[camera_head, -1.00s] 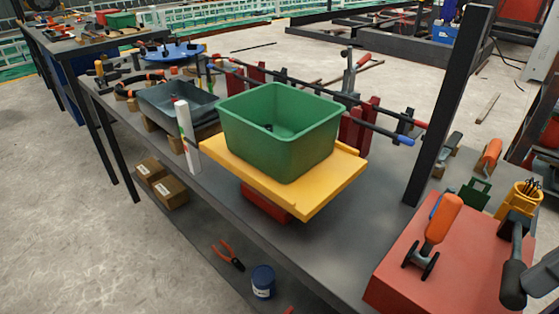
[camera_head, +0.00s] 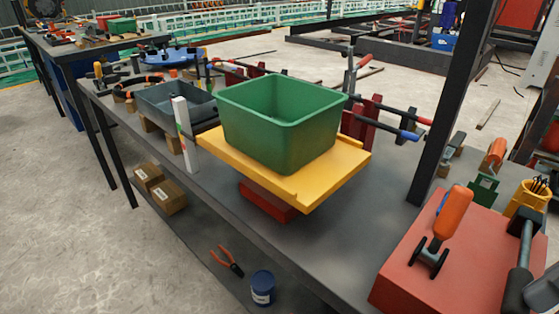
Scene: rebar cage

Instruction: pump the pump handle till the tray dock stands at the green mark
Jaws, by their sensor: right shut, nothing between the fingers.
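The yellow tray dock (camera_head: 330,180) stands raised over a red base (camera_head: 267,201) and carries a green bin (camera_head: 280,130). A white post (camera_head: 184,135) with red and green marks stands at its left; the dock's edge is close to it. I cannot tell the exact gap to the green mark. A dark lever (camera_head: 523,252), seemingly the pump handle, runs along the right of a red box (camera_head: 430,285). My right gripper (camera_head: 520,288) seems to be the dark shape at the lever's near end, shut and empty; contact is unclear. My left gripper is not in view.
An orange-gripped tool (camera_head: 453,212) stands on the red box. A black upright (camera_head: 445,110) rises behind it. Pliers (camera_head: 227,261) and a blue can (camera_head: 262,287) sit on the lower shelf.

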